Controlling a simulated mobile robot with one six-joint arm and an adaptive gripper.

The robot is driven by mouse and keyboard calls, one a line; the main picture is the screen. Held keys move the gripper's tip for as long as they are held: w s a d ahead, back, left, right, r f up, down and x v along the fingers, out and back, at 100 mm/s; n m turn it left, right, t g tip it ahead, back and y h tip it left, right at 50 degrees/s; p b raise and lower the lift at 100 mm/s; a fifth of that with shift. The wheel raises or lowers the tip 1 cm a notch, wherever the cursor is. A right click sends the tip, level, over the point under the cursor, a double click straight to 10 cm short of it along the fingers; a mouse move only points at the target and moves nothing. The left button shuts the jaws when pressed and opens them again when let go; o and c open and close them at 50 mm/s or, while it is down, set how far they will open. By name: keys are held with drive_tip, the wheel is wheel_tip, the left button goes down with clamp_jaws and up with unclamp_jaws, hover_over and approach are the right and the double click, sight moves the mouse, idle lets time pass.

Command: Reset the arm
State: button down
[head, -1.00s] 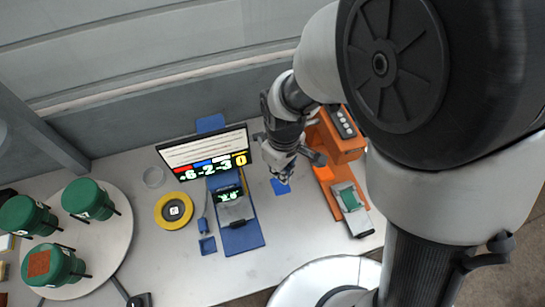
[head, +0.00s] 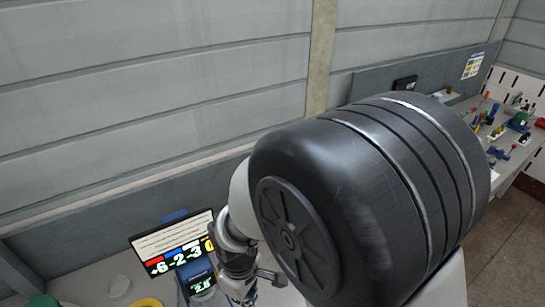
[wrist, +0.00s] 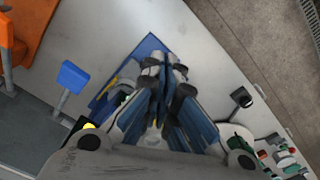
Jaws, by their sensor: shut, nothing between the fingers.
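My gripper (head: 243,298) hangs at the bottom of the head view, just right of the display screen, with its tips at or below the picture edge. In the wrist view my gripper (wrist: 163,62) points up the picture. Its fingers are together with nothing between them. Below it in that view lies a blue base (wrist: 145,50) on the grey table, partly hidden by the fingers. My large dark arm joint covers the middle and right of the head view.
The display screen (head: 175,246) stands on the table, with a lit device (head: 199,283) beside it and a yellow ring (head: 148,302) at the bottom edge. A bench with small coloured parts (head: 518,122) is at far right. The wrist view shows an orange machine (wrist: 16,38) and a blue plate (wrist: 74,76).

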drive_tip(key=s+d+r+m+t+b, duration=0.1)
drive_tip(key=d+m+t+b, duration=0.1)
drive_tip(key=d+m+b, duration=0.8)
drive_tip(key=s+d+f+m+t+b, duration=0.2)
drive_tip(key=s+d+b, duration=0.6)
drive_tip(key=b, duration=0.5)
drive_tip(key=shift+s+d+f+t+b, duration=0.2)
drive_tip(key=shift+d+f+t+b, duration=0.15)
drive_tip(key=shift+d+f, duration=0.65)
drive_tip(key=shift+d+r, duration=0.25)
drive_tip(key=shift+r, duration=0.05)
idle(0.4)
